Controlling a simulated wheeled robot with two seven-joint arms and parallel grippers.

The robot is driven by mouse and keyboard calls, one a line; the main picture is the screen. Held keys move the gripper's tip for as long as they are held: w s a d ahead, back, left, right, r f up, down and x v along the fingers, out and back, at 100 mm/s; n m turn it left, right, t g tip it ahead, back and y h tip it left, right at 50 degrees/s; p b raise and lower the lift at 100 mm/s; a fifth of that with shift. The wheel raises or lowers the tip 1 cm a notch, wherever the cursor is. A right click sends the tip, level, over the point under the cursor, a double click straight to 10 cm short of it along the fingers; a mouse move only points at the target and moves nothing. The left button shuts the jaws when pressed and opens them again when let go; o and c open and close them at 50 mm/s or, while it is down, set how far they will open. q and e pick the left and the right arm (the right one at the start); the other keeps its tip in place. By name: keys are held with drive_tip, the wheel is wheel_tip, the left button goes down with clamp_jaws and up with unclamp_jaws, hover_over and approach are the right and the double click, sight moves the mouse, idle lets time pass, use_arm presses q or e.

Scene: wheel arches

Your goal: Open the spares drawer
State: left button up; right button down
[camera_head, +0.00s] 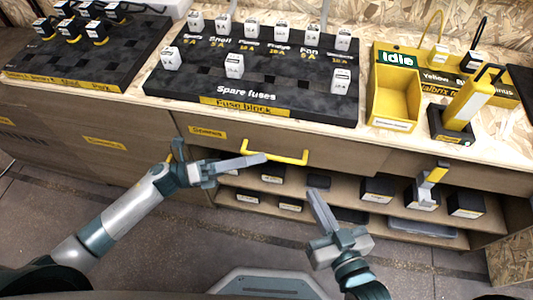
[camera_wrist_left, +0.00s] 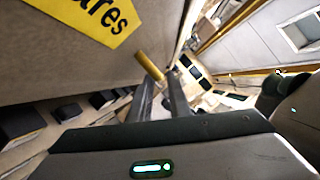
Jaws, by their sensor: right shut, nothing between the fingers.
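The spares drawer (camera_head: 350,160) is a wooden front under the bench top, with a yellow "Spares" label (camera_head: 207,132) and a yellow bar handle (camera_head: 285,155). It looks shut. My left gripper (camera_head: 262,159) is at the left end of the handle. In the left wrist view, the fingers of my left gripper (camera_wrist_left: 160,90) are apart, and the yellow handle (camera_wrist_left: 149,66) shows just past their tips. I cannot tell whether they touch it. My right gripper (camera_head: 313,196) is shut and empty, below and right of the handle, in front of the shelves.
Open shelves (camera_head: 320,182) with several dark boxes lie below the drawer. On the bench top stand the fuse block (camera_head: 270,107), a yellow tray (camera_head: 395,122) and a yellow-and-grey device (camera_head: 467,105). Another cabinet front (camera_head: 60,135) is at left. The floor in front is clear.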

sight(267, 155)
use_arm(q)
drive_tip(key=shift+x, duration=1.65)
use_arm(e)
drive_tip(key=shift+s+d+f+g, duration=0.15)
drive_tip(key=shift+f+g, duration=0.15)
drive_tip(key=shift+f, duration=0.2)
use_arm(q)
drive_tip(key=shift+c, duration=0.3)
clamp_jaws()
